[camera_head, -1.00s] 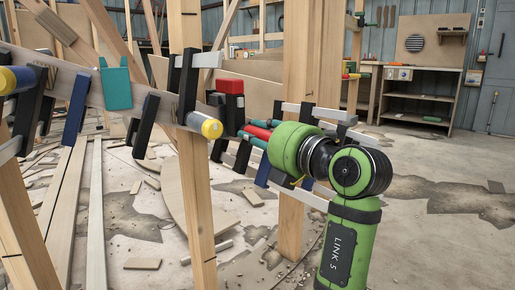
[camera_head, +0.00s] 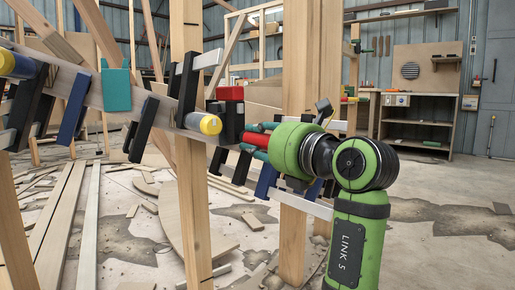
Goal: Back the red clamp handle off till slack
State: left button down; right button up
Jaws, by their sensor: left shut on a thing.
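A curved wooden stringer (camera_head: 152,97) runs from upper left toward the middle, with several bar clamps along it. I cannot tell how tight the clamp is. My right gripper is not in view.
A teal clamp part (camera_head: 116,90), blue clamp parts (camera_head: 74,107) and yellow-ended cylinders (camera_head: 210,124) line the stringer. Wooden posts (camera_head: 192,200) stand close in front and behind. Boards and scraps lie on the floor. A workbench (camera_head: 418,120) stands at the back right; floor before it is open.

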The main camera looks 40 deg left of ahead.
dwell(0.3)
pick_arm(q)
jog(key=c, duration=1)
grip_release()
jog(key=v, duration=1.2)
